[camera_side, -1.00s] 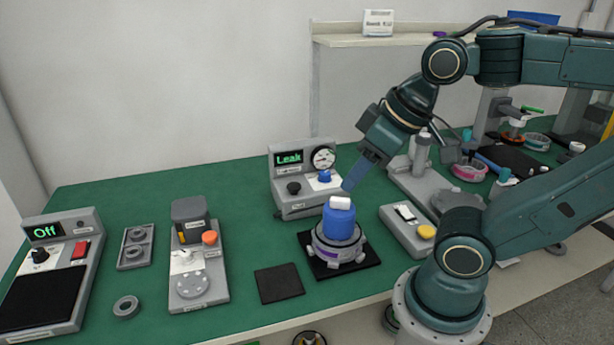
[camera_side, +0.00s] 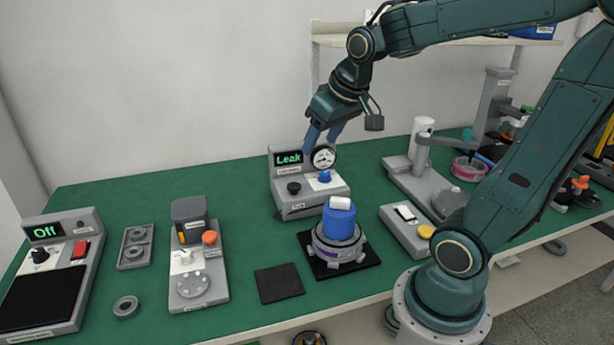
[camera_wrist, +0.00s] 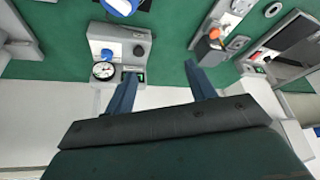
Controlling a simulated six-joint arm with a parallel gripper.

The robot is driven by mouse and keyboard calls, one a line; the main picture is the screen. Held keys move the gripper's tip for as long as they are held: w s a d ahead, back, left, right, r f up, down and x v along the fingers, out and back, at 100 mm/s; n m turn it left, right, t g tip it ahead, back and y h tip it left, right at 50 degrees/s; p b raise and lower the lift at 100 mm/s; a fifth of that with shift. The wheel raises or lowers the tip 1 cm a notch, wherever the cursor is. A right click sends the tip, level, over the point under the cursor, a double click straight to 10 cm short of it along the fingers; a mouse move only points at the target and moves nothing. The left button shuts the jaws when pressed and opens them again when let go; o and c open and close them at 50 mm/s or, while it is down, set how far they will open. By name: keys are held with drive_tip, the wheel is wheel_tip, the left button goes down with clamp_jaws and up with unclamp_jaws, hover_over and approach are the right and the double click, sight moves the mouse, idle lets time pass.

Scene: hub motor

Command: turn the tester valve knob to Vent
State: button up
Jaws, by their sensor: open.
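The leak tester (camera_side: 333,192) is a grey box with a lit display reading "Leak" (camera_side: 288,158), a round gauge (camera_side: 323,157), a blue knob (camera_side: 325,177) and a black knob (camera_side: 293,188). I cannot tell from the labels which knob is the valve. In the wrist view the tester (camera_wrist: 132,35) is at upper left, with the blue knob (camera_wrist: 107,54) and the black knob (camera_wrist: 138,50) visible. My gripper (camera_side: 318,144) is open and empty at the top of the tester, near the display and gauge. In the wrist view its fingers (camera_wrist: 159,75) are spread, the left one overlapping the tester.
A hub with a blue top and white cap (camera_side: 340,222) stands on a black mat in front of the tester. A switch box with a yellow button (camera_side: 405,228) is to its right. Green bench (camera_side: 240,200) is clear left of the tester.

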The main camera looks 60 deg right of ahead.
drive_tip(key=w+d+f+m, duration=0.1)
drive_tip(key=w+d+f, duration=0.1)
drive_tip(key=d, duration=0.4)
drive_tip(key=w+d+f+m, duration=0.2)
drive_tip(key=w+d+f, duration=0.1)
drive_tip(key=d, duration=0.2)
drive_tip(key=m+g+h, duration=0.1)
drive_tip(key=m, duration=0.1)
hover_over(325, 173)
drive_tip(key=s+a, duration=0.3)
drive_tip(key=s, duration=0.1)
wheel_tip(325, 173, down, 5)
drive_tip(key=shift+s+a, duration=0.15)
drive_tip(key=shift+a, duration=0.05)
drive_tip(key=shift+f+g, duration=0.15)
drive_tip(key=shift+g, duration=0.15)
drive_tip(key=shift+x, duration=6.75)
drive_tip(key=shift+d, duration=0.15)
drive_tip(key=c, duration=1)
drive_tip(key=shift+o, duration=0.2)
drive_tip(key=shift+n, duration=0.3)
